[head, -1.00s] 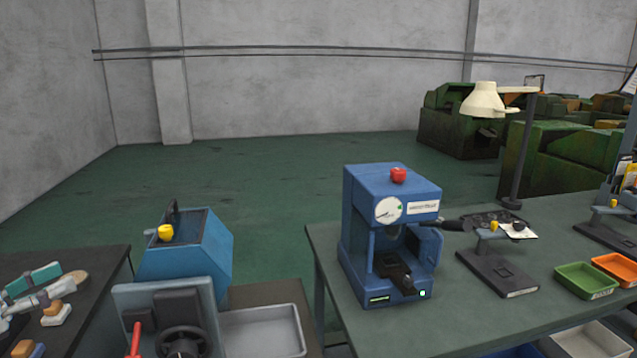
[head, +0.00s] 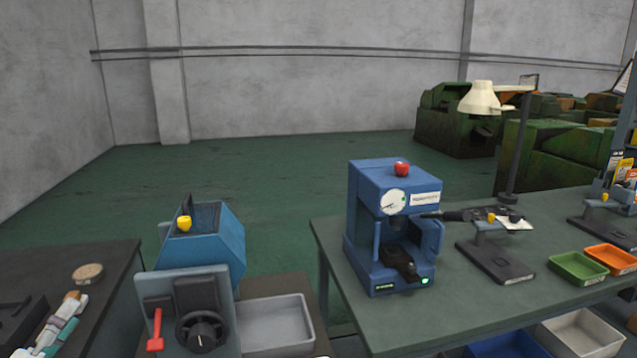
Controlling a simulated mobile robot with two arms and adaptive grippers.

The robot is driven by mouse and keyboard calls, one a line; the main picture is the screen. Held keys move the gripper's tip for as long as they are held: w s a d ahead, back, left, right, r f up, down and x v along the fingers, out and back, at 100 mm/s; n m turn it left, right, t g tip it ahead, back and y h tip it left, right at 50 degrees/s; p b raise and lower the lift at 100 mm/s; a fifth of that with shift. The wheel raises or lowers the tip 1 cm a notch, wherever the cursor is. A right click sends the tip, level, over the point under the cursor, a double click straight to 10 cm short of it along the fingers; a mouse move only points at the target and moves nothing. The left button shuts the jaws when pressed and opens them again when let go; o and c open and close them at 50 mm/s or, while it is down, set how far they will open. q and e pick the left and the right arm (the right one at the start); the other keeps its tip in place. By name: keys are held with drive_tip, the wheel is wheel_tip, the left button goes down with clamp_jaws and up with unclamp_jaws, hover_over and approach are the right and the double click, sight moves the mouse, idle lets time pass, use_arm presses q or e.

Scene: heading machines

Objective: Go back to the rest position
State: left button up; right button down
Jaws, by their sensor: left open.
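My left gripper (head: 62,322) shows at the bottom left of the head view, in white and teal with tan tips. It is open, partly cut off by the lower picture edge, and I see nothing held in it. It is over the dark table (head: 112,262) at the left, close to a dark block (head: 22,322). A round tan piece (head: 88,274) lies on that table just beyond the gripper. My right gripper is not in view.
A blue machine (head: 208,248) with a red lever (head: 155,328) and a grey tray (head: 275,322) stand right of the gripper. A blue press (head: 372,181), green bin (head: 578,267) and orange bin (head: 612,258) are on the right table (head: 450,310). Open floor lies behind.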

use_arm(q)
drive_tip(key=s+d+f+n+g+y, duration=0.3)
drive_tip(key=s+d+f+n+g, duration=0.15)
drive_tip(key=f+n, duration=0.5)
drive_tip(key=s+d+f+n+g+y, duration=0.25)
drive_tip(key=s+f+n+g, duration=0.25)
drive_tip(key=f+n, duration=0.4)
drive_tip(key=s+d+f+n+g+h, duration=0.2)
drive_tip(key=s+d+f+g, duration=0.2)
drive_tip(key=s+d, duration=0.4)
drive_tip(key=s+d+f+n+g+h, duration=0.3)
drive_tip(key=s+d+f+g, duration=0.15)
drive_tip(key=s+d, duration=0.3)
wheel_tip(320, 180, down, 26)
drive_tip(key=s, duration=0.1)
drive_tip(key=s+a+f+g, duration=0.1)
drive_tip(key=s+a+f, duration=0.1)
drive_tip(key=s+f, duration=1.3)
drive_tip(key=shift+s+a+f+m, duration=0.3)
drive_tip(key=shift+s+f+m, duration=0.05)
drive_tip(key=shift+s, duration=0.5)
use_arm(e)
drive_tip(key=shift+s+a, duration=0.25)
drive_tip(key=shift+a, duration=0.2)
